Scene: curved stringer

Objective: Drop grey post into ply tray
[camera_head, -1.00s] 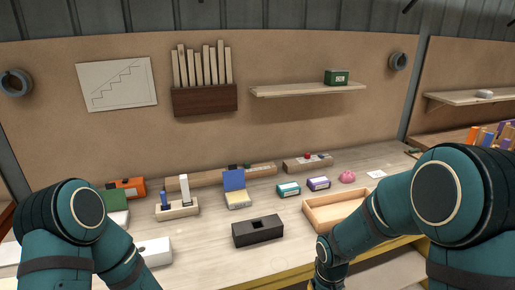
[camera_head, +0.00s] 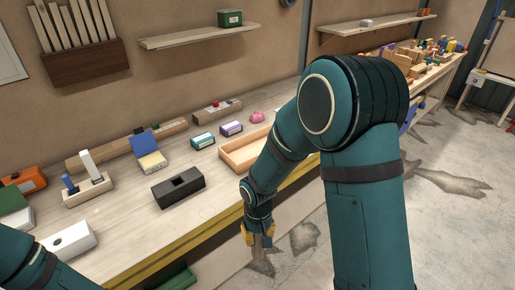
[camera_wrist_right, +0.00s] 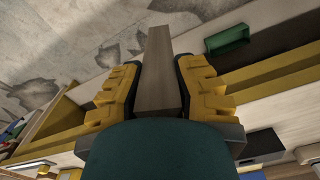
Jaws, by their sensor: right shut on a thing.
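The grey post (camera_wrist_right: 159,68) is a long flat-sided bar. In the right wrist view it is pinched between the yellow fingers of my right gripper (camera_wrist_right: 159,92) and points away from the palm. In the head view my right gripper (camera_head: 259,238) hangs low in front of the bench edge, over the floor side, and the post is hard to make out there. The ply tray (camera_head: 247,152) is a shallow, light wooden box on the bench, above and beyond my right gripper; its right part is hidden by my right arm. Its visible inside is bare. My left gripper is out of view.
A black block with a hole (camera_head: 178,187) lies left of the tray. A wooden holder with upright posts (camera_head: 88,190) stands left. The bench front edge is near my right gripper.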

